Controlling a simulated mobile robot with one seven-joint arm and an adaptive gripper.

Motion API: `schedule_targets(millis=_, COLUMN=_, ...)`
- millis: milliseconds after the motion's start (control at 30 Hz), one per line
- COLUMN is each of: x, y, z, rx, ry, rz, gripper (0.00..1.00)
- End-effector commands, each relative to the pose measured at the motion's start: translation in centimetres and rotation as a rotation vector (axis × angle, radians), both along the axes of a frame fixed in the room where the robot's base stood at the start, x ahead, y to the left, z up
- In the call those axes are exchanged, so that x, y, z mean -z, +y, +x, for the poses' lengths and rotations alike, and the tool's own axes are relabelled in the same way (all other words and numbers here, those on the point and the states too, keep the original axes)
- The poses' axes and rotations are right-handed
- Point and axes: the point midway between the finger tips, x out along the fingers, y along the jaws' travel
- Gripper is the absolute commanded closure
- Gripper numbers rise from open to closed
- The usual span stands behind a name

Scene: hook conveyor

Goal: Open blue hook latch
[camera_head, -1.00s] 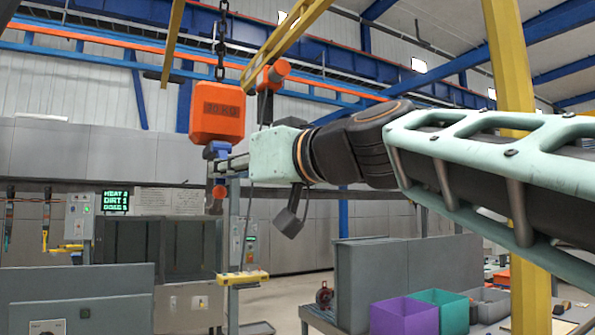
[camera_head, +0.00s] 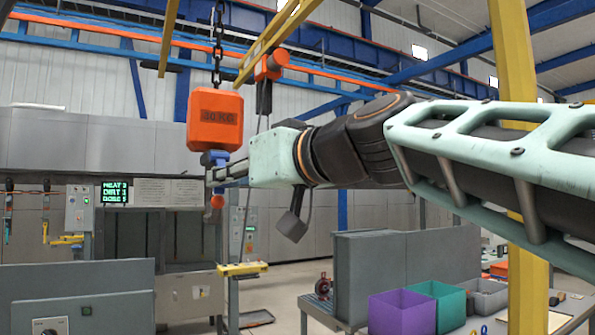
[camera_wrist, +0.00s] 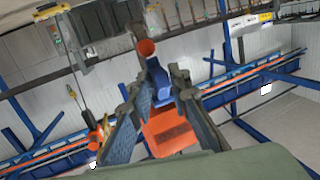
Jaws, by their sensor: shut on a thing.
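The orange hoist block (camera_head: 215,120), marked 30 KG, hangs on a dark chain. Under it is the blue hook latch (camera_head: 214,158), with the orange hook end (camera_head: 217,202) below. My gripper (camera_head: 212,175) reaches in from the right at latch height, and its fingers close around the blue part. In the wrist view the blue latch (camera_wrist: 160,88) lies between my fingertips (camera_wrist: 158,80), with the orange block (camera_wrist: 168,132) and the round orange end (camera_wrist: 147,47) on either side. Part of the latch is hidden behind the fingers.
A second orange hoist unit (camera_head: 271,64) hangs behind my wrist. A yellow post (camera_head: 515,75) stands behind my arm. Purple (camera_head: 402,312) and teal (camera_head: 450,305) bins are on a bench at lower right. Grey cabinets (camera_head: 82,292) stand at lower left.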

Motion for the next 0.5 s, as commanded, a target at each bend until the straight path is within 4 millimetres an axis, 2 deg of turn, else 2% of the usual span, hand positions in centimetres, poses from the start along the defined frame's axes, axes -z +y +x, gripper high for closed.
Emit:
schedule_targets(millis=33, x=-0.82, y=0.01, z=-0.24, rx=-0.001, ry=-0.003, rz=0.003, gripper=0.98)
schedule_targets(millis=500, x=-1.64, y=-0.21, z=-0.67, rx=-0.002, ry=0.064, rz=-0.038, gripper=0.98)
